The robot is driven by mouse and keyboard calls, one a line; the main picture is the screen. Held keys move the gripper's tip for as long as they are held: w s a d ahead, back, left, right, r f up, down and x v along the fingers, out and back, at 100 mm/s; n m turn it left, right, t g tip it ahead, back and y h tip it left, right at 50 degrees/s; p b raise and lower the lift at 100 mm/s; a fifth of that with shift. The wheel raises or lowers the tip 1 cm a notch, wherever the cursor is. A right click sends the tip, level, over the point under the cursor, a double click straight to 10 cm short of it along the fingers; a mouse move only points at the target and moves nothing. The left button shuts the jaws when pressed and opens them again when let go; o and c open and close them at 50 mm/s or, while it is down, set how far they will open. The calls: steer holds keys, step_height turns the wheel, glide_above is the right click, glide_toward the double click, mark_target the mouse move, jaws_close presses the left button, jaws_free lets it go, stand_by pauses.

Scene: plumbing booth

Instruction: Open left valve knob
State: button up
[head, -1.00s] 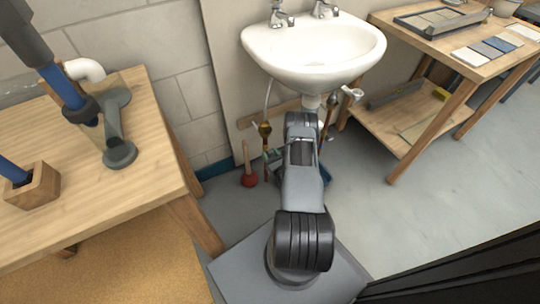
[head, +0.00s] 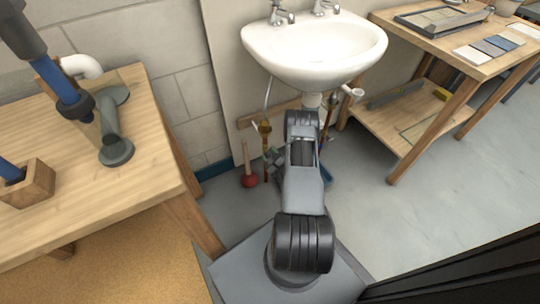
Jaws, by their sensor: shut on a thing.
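The white sink (head: 315,50) is on the wall with pipes below it. The brass left valve (head: 265,128) is under the sink, to the left of my arm. My gripper (head: 271,158) is small in the picture, just below the brass part, and its jaws are shut at the left valve. The knob itself is mostly hidden by the jaws, so its turn angle cannot be told. My arm covers the middle of the space under the sink and part of the right supply pipe (head: 330,115).
A red plunger (head: 249,179) stands on the floor left of my gripper. A wooden bench (head: 150,190) with pipe pieces is at the left. A wooden table with a lower shelf (head: 412,125) is at the right. The floor at the right is clear.

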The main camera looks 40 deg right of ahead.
steer(key=shift+n, duration=0.3)
stand_by(0.4)
steer(key=o, duration=0.9)
steer(key=shift+s+a+p, duration=0.3)
steer(key=shift+s+p, duration=0.25)
steer(key=shift+s, duration=1.75)
steer(key=shift+s+a+p, duration=0.35)
steer(key=shift+s+p, duration=0.25)
steer(key=shift+s, duration=1.65)
steer(key=shift+s+a+p, duration=0.3)
steer(key=shift+s+p, duration=0.25)
steer(key=shift+s, duration=1.75)
